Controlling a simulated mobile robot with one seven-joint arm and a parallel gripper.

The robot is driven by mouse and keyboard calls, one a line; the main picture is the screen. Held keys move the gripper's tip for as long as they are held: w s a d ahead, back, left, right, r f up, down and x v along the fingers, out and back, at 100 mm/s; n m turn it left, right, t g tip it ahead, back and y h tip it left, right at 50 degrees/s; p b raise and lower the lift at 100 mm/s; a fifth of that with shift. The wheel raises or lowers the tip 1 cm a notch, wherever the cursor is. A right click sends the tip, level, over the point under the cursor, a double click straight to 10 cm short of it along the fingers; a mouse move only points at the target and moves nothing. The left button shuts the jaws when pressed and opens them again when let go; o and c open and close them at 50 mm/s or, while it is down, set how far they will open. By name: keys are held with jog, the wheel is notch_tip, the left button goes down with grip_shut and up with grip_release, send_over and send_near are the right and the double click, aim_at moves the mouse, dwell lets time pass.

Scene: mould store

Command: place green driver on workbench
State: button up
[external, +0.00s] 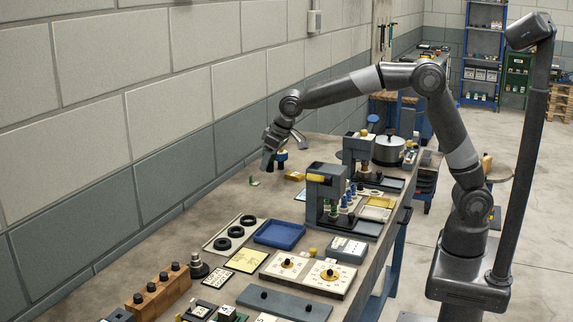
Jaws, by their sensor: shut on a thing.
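My gripper (269,163) points down over the far left part of the workbench (222,199), near the wall. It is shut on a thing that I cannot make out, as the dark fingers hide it. A small green thing (254,182) shows just below and left of the fingertips; I cannot tell whether it is the green driver or whether it touches the bench. Green-handled pieces (333,210) stand by blue ones (349,196) at the grey press-like stand.
Nearer the camera are a blue tray (279,234), a plate with black rings (229,238), a yellow card (246,260) and a wooden block with black knobs (160,292). The bench strip along the wall is mostly free.

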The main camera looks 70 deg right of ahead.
jog(key=d+m+h, duration=0.2)
jog(key=d+m, duration=0.2)
jog(key=d, duration=2.6)
jog(key=w+a+f, duration=0.2)
jog(key=a+f, duration=0.1)
jog(key=f, duration=0.1)
jog(key=w+a+f, duration=0.2)
jog(key=a+f, duration=0.1)
jog(key=f, duration=0.1)
jog(key=w+a+f, duration=0.2)
jog(key=a+f, duration=0.1)
jog(key=f, duration=0.2)
jog(key=shift+a, duration=0.4)
jog(key=shift+f, duration=1.95)
jog(key=shift+f, duration=0.15)
jog(key=o, duration=1)
jog(key=shift+o, duration=0.2)
